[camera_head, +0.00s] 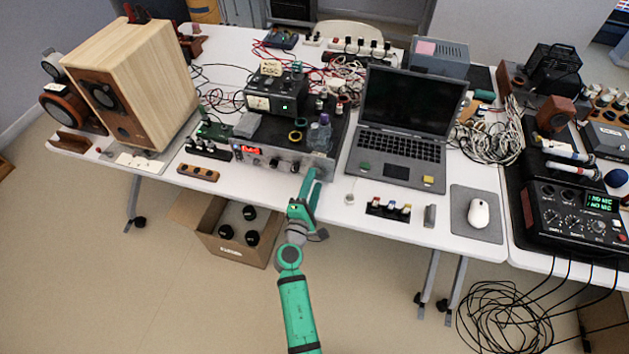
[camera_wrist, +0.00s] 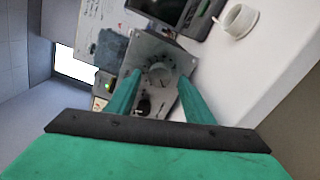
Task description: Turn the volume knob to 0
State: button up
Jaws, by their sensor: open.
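The volume knob (camera_wrist: 159,73) is a round grey knob with dark marks around it on a silver front panel (camera_wrist: 150,50). In the wrist view it lies between the two green fingers of my gripper (camera_wrist: 158,80). The fingers are spread, with a gap visible on each side of the knob; I cannot tell how far in front of it they are. The pointer reading is too small to tell. In the head view my gripper (camera_head: 312,178) is at the right end of the amplifier panel (camera_head: 262,157), partly hiding the knob there.
A smaller dark knob (camera_wrist: 143,106) sits beside the volume knob. A bottle (camera_head: 320,133) stands above the panel. A laptop (camera_head: 405,125) is on the right, a wooden speaker (camera_head: 150,75) on the left. The white table's (camera_head: 330,208) front edge is below my gripper.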

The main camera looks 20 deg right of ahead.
jog(key=v, duration=0.9)
jog(key=shift+s, duration=0.15)
jog(key=shift+a, duration=0.15)
jog(key=s+a+f+m+g+y, duration=0.15)
jog(key=s+a+f+y, duration=0.25)
jog(key=s, duration=0.5)
jog(key=s+a+f+m+t+y, duration=0.1)
jog(key=s+a+f+m+y, duration=0.3)
jog(key=s, duration=0.5)
jog(key=s+a+r+m+y, duration=0.1)
jog(key=s+a+r+m, duration=0.1)
jog(key=s+r+m, duration=0.2)
jog(key=s+a+r+m+y, duration=0.1)
jog(key=s+a+r+m, duration=0.2)
jog(key=s+r, duration=0.7)
jog(key=s+m+t, duration=0.1)
jog(key=s+m, duration=0.1)
jog(key=s, duration=0.2)
jog(key=shift+r, duration=0.2)
jog(key=shift+w+a, duration=0.1)
